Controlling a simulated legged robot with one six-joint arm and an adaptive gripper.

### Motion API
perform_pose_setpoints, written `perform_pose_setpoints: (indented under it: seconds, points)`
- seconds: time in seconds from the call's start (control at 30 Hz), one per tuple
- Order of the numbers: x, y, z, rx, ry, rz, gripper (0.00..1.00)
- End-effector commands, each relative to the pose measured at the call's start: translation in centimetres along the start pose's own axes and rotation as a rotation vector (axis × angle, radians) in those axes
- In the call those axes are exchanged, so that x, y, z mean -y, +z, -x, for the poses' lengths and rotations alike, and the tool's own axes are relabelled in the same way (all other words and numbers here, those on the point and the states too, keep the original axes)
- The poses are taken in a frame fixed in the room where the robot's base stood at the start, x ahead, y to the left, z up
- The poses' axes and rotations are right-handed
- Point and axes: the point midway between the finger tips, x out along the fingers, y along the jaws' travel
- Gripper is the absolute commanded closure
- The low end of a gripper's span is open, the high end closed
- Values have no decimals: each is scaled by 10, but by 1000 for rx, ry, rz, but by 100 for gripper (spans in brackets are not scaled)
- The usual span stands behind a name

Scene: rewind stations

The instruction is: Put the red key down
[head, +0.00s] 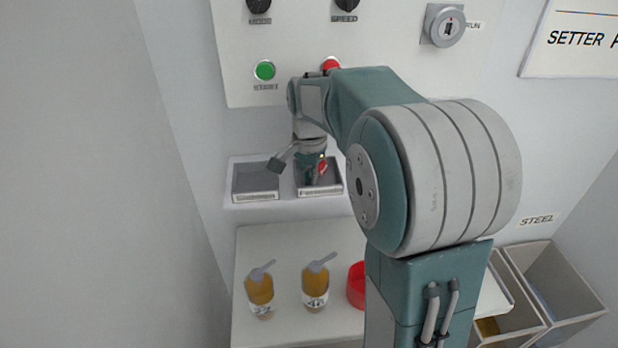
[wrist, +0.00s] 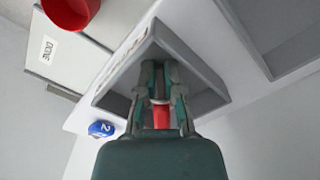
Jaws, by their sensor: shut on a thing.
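The red key (head: 323,168) is between my gripper's fingers, and its red part (wrist: 161,116) shows between them in the wrist view. My gripper (head: 316,176) is shut on it and points down into the right-hand grey tray (head: 333,188) on the small white shelf. In the wrist view my gripper (wrist: 160,98) reaches over the tray's floor (wrist: 202,101). I cannot tell whether the key touches the tray floor. The fingers hide part of the key.
A second grey tray (head: 256,181) sits to the left. The lower shelf holds two amber jars (head: 260,293) (head: 315,286) and a red round container (head: 356,286). The panel above has a green button (head: 264,70) and a key switch (head: 446,26). Bins (head: 558,280) stand at right.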

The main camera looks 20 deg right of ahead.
Motion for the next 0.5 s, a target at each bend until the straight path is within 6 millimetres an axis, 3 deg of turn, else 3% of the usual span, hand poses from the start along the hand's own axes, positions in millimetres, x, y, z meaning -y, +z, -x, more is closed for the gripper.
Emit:
perform_pose_setpoints:
  seconds: [0.33,0.4,0.43,0.5]
  points:
    - [0,0,-4,0,0,0,100]
    - [0,0,-3,-1,-1,0,63]
    - [0,0,-3,0,-1,0,56]
    - [0,0,-3,0,0,0,56]
